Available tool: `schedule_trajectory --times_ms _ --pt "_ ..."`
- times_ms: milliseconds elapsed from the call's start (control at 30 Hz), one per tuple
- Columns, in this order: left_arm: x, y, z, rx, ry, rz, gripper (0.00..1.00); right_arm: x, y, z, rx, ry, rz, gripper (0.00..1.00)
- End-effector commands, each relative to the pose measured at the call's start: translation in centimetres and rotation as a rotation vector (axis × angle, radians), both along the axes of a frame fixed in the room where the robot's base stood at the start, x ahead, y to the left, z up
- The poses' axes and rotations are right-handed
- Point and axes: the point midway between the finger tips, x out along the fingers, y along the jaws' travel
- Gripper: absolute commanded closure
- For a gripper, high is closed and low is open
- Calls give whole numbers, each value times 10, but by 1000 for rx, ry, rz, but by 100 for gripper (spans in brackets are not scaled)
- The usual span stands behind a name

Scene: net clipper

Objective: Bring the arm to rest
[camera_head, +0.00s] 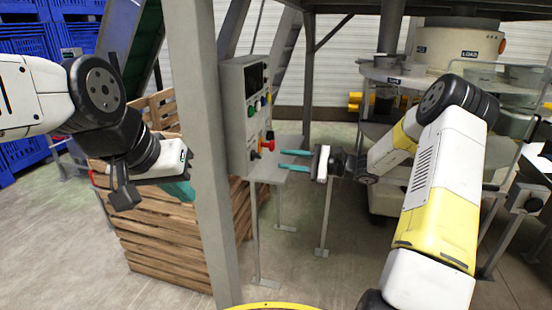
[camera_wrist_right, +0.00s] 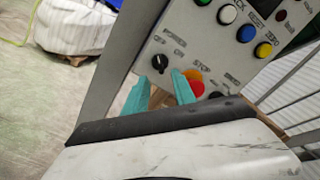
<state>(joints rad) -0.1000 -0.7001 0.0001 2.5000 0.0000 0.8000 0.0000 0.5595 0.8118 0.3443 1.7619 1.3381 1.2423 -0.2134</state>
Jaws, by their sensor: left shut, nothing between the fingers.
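My right gripper (camera_head: 282,160) is in front of the grey control panel (camera_head: 234,110), its two teal fingers apart and pointing left at the panel's lower part. In the right wrist view the fingers (camera_wrist_right: 154,84) show a gap with nothing held between them. The red stop button (camera_wrist_right: 195,88) is partly behind the right finger, and the black power knob (camera_wrist_right: 160,64) lies just beyond the tips. I cannot tell whether a fingertip touches the panel. My left gripper (camera_head: 180,190) is shut and hangs at the left, above a wooden crate, its teal fingers pointing down.
A grey post (camera_head: 195,130) stands between my left gripper and the panel. The slatted wooden crate (camera_head: 165,240) is behind the post. A round machine (camera_head: 440,75) stands at the back right. Blue crates (camera_head: 25,100) are stacked at the far left. Floor is open at front centre.

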Motion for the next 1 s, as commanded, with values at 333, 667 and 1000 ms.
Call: schedule_trajectory --times_ms 333,667,1000 --pt "0 0 0 0 0 0 100 -2 -1 1 -6 -2 5 68" --pt "0 0 0 0 0 0 100 -88 41 42 -395 -119 236 68" --pt "0 0 0 0 0 0 100 -212 26 79 -974 -365 429 68"
